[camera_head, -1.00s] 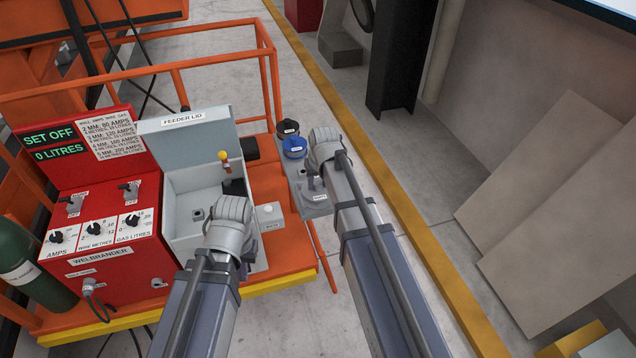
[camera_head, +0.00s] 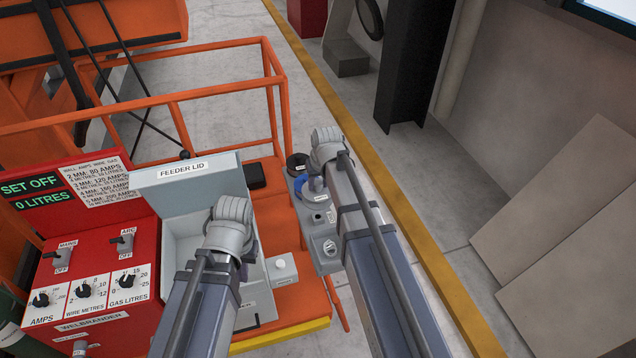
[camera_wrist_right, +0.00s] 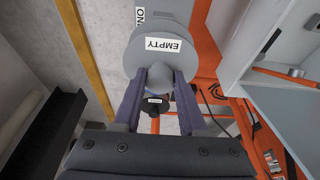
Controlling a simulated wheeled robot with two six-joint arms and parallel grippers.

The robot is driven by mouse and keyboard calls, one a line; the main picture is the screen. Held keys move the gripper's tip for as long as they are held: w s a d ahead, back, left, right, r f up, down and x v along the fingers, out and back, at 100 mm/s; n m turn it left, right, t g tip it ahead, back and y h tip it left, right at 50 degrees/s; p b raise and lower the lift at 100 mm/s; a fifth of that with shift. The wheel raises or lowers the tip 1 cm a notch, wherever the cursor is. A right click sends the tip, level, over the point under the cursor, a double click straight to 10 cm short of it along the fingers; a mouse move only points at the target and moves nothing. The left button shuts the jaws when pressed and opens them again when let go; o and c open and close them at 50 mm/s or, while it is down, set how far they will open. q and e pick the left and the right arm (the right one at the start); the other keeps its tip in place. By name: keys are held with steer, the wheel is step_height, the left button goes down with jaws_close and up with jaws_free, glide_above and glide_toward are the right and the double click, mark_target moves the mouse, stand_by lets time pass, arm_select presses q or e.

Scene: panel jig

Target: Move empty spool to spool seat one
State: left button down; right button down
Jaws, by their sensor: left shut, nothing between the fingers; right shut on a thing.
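The empty spool (camera_wrist_right: 163,45) is a grey disc with a white EMPTY label in the right wrist view. My right gripper (camera_wrist_right: 160,78) is shut on its round grey hub, with one purple finger on each side.
A grey plate (camera_head: 325,262) with small fittings lies left of my right forearm. The raised feeder lid (camera_head: 190,185), red welder (camera_head: 100,275) and orange rails (camera_head: 228,90) are obstacles on the left.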

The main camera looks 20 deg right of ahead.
mark_target(319, 193)
steer(key=shift+s+r, duration=0.1)
steer(key=shift+s, duration=0.05)
steer(key=shift+f, duration=0.3)
step_height(319, 193, down, 5)
steer(key=b, duration=0.5)
steer(key=shift+f+b, duration=0.2)
steer(key=shift+b, duration=0.2)
steer(key=shift+f+b, duration=1.65)
steer(key=shift+b, duration=0.05)
stand_by(1.0)
steer(key=shift+c, duration=1.9)
jaws_free()
steer(key=shift+r, duration=0.2)
steer(key=p+v, duration=0.7)
steer(key=shift+s+r+p, duration=0.15)
steer(key=shift+r+p, duration=0.15)
steer(key=shift+p, duration=0.05)
